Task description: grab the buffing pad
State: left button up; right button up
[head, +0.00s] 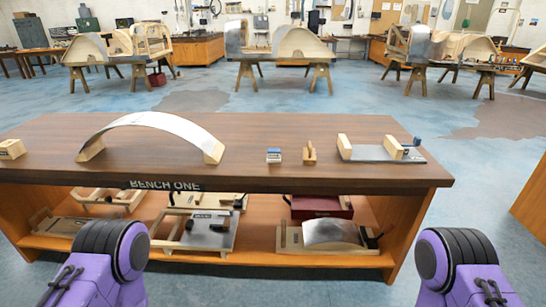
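Two small items stand on the bench top right of its middle, and either may be the buffing pad. One is a small block with blue and pale parts (273,156). Just right of it stands a small tan wooden piece (309,154), apart from the block. I cannot tell for certain which is the pad. Both my purple arms show only at the bottom left and bottom right corners, short of the bench. Neither gripper is in view.
The brown bench (250,175) carries a curved metal panel on wooden ends (150,122), a clamped wood-and-metal fixture (380,152) and a wooden block (11,149). The shelf below holds several frames and a red box (321,208). Open blue floor lies behind.

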aim_at(274, 156)
jog(key=u, duration=1)
jog(key=k, duration=1.25)
jog(key=u, duration=1)
jog(key=i, duration=1.1)
jog(key=z, duration=0.45)
jog(key=i, duration=1.1)
jog(key=z, duration=1.35)
jog(key=i, duration=0.8)
jog(key=z, duration=0.95)
